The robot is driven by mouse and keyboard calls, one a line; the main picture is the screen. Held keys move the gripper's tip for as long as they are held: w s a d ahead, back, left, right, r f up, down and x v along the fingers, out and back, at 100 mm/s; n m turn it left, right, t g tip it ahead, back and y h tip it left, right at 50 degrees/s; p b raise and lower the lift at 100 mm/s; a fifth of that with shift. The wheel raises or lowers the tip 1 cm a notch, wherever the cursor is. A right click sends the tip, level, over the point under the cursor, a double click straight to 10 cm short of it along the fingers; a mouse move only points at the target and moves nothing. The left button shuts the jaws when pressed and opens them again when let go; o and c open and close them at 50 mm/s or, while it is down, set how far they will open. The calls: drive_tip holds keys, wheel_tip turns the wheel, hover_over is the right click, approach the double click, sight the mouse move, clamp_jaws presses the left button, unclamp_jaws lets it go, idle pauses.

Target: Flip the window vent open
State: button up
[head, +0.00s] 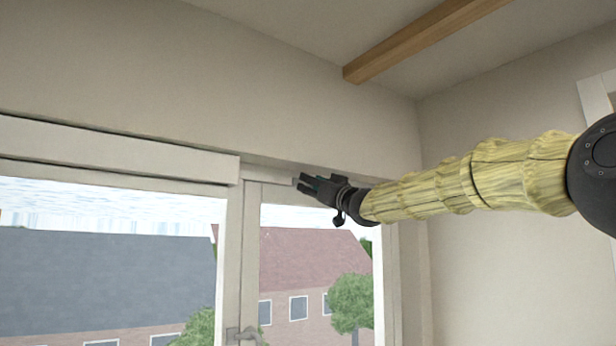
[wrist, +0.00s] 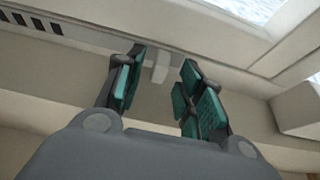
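The window vent (head: 268,174) is a pale strip along the top of the window frame in the head view. In the wrist view the vent strip (wrist: 88,36) runs across the top, with dark slots at the left. A small pale tab (wrist: 160,73) sticks out from it. My gripper (head: 300,183) is at the vent in the head view, and it hides part of the strip. In the wrist view my gripper (wrist: 163,60) is open, its dark and teal fingers on either side of the tab. A gap shows on both sides, and neither finger visibly touches it.
A white boxed ledge (head: 115,152) runs along the window top at the left. The window handle (head: 243,335) is low on the middle frame. A wooden beam (head: 425,40) crosses the ceiling. The wall (head: 510,115) stands at the right, behind my arm.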

drive_tip(key=shift+p+x, duration=0.45)
drive_tip(key=shift+x, duration=0.8)
